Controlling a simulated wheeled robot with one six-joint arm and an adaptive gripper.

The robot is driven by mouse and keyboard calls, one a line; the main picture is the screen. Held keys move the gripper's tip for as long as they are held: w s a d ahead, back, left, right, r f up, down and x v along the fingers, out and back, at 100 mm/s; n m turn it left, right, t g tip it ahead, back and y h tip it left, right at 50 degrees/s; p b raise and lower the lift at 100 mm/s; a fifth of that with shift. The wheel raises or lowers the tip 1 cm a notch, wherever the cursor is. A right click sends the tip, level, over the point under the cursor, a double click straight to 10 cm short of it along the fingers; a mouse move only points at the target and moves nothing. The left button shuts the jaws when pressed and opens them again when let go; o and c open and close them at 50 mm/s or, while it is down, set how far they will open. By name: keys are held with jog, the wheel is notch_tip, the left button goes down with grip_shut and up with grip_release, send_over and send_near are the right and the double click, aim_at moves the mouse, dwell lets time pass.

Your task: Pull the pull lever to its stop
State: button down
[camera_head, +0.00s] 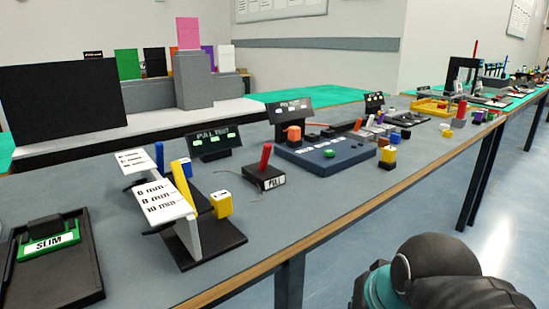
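The pull lever is a red stick (265,157) standing up from a small black box (264,178) with a white PULL label on its front. The stick leans slightly to the right at its top. A thin cord or wire lies on the table in front of the box. My arm shows only as a dark rounded link with a teal ring at the bottom right, beyond the table's front edge and well apart from the lever. My gripper's fingers are not in view.
A black stand with white millimetre plates (165,203) and yellow blocks stands left of the lever. A dark blue board (325,155) lies to the right behind it. A dark PULL TEST sign (214,141) stands behind left. Bare grey table (300,205) lies in front.

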aim_at(269, 153)
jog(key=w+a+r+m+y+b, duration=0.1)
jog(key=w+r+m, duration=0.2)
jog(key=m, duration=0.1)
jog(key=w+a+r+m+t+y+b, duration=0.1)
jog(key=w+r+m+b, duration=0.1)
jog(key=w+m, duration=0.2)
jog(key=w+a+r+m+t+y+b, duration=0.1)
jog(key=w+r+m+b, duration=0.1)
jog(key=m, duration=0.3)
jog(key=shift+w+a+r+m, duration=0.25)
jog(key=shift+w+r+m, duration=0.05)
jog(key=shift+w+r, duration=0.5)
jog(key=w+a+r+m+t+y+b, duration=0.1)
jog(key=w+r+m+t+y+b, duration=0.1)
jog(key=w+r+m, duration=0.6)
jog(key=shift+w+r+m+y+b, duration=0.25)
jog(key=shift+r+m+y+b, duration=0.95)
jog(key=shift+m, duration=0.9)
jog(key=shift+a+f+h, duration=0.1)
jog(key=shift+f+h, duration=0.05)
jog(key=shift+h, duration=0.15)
